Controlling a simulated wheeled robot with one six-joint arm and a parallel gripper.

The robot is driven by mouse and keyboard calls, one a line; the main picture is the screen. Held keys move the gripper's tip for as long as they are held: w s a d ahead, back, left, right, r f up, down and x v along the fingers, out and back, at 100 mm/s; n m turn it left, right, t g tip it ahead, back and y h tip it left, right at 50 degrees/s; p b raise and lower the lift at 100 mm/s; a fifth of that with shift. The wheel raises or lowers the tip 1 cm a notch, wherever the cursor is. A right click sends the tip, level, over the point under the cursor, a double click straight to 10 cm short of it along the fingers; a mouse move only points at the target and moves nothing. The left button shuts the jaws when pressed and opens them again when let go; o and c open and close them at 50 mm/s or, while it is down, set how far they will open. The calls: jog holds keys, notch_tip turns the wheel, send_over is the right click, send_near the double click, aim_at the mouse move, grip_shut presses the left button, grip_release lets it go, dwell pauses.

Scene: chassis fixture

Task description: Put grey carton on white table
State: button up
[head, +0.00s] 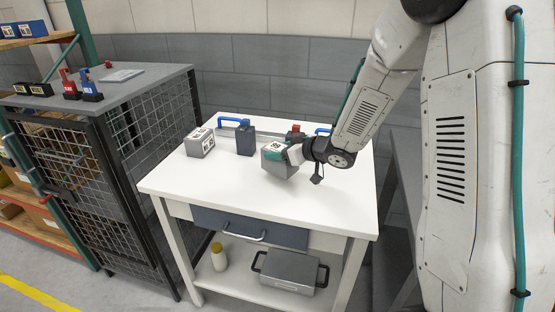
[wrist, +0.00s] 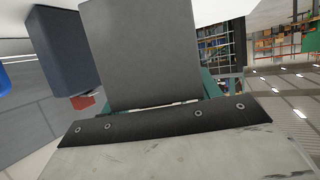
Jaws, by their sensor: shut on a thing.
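A grey carton (head: 276,163) with a black-and-white label on its top is in my gripper (head: 287,155), at the right of the middle of the white table (head: 230,186). My gripper is shut on it. The carton (wrist: 142,52) fills the upper middle of the wrist view, between the fingers. It is at or just above the table top; I cannot tell whether it touches. My gripper (wrist: 160,108) shows at the carton's lower edge in the wrist view, with its fingertips mostly hidden.
On the table stand another grey labelled box (head: 200,143), a dark blue-grey block (head: 245,140), a blue-handled tool (head: 232,121) and a red item (head: 295,131) behind the carton. The table's front is clear. A wire cage cabinet (head: 140,150) stands at the left.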

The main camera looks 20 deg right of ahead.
jog(key=shift+w+a, duration=0.25)
jog(key=shift+w, duration=0.1)
jog(key=shift+w+a+f, duration=0.1)
jog(key=shift+w+f, duration=0.1)
jog(key=shift+f, duration=1.6)
jog(key=o, duration=1.2)
jog(key=shift+f, duration=0.15)
jog(key=shift+c, duration=0.2)
